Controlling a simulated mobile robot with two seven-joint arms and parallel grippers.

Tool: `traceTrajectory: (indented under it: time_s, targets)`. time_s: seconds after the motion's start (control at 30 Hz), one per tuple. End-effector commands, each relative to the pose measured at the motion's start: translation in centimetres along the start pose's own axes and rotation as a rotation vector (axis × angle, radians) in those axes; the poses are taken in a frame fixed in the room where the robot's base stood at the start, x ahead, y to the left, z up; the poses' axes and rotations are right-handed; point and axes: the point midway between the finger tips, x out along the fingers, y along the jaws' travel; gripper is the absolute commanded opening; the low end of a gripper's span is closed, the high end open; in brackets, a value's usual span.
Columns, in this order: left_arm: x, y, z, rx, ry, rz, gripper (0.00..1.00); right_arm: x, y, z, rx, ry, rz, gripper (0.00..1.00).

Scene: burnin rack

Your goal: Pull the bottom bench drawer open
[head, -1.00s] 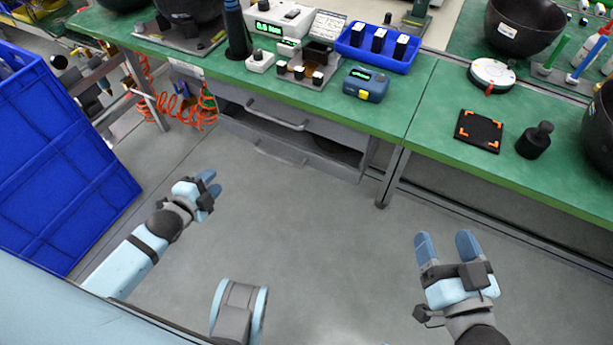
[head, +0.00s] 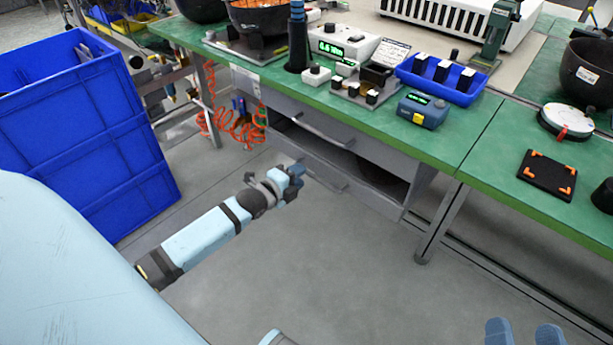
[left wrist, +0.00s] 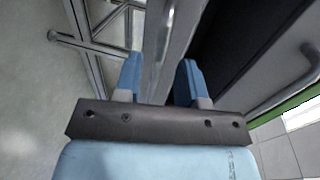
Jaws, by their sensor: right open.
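The bottom bench drawer (head: 372,200) is a low grey front under the green bench. Its bar handle (head: 325,178) faces me. A dark gap shows above the drawer front; I cannot tell how far out the drawer stands. My left gripper (head: 292,178) is at the left end of this handle. In the left wrist view the blue fingers (left wrist: 160,78) are apart, with a grey bar or panel edge running between them. Whether they press on it is unclear. My right gripper (head: 524,332) is open and empty at the bottom right edge, only its fingertips showing.
The top drawer handle (head: 322,130) is just above. A blue crate (head: 85,130) stands on the left. Orange coiled hoses (head: 238,125) hang left of the drawers. A bench leg (head: 440,225) stands right of them. The floor (head: 360,280) in front is clear.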

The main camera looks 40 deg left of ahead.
Motion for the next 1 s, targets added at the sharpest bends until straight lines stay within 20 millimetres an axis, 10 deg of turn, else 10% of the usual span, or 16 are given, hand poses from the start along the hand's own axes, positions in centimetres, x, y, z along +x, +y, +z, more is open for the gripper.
traceTrajectory:
  time_s: [0.6, 0.8, 1.0]
  targets:
    - [3.8, 0.0, 0.0, -0.001, 0.001, 0.001, 0.37, 0.0, 0.3, 2.0, 0.003, -0.069, -0.005, 0.72]
    - [3.8, 0.0, 0.0, -0.001, 0.0, 0.001, 0.0, 0.0, 0.3, 2.0, 0.003, -0.068, -0.005, 0.72]
    - [3.8, 0.0, 0.0, -0.001, 0.0, 0.001, 0.0, 0.0, 0.3, 1.9, 0.002, -0.067, -0.005, 0.72]
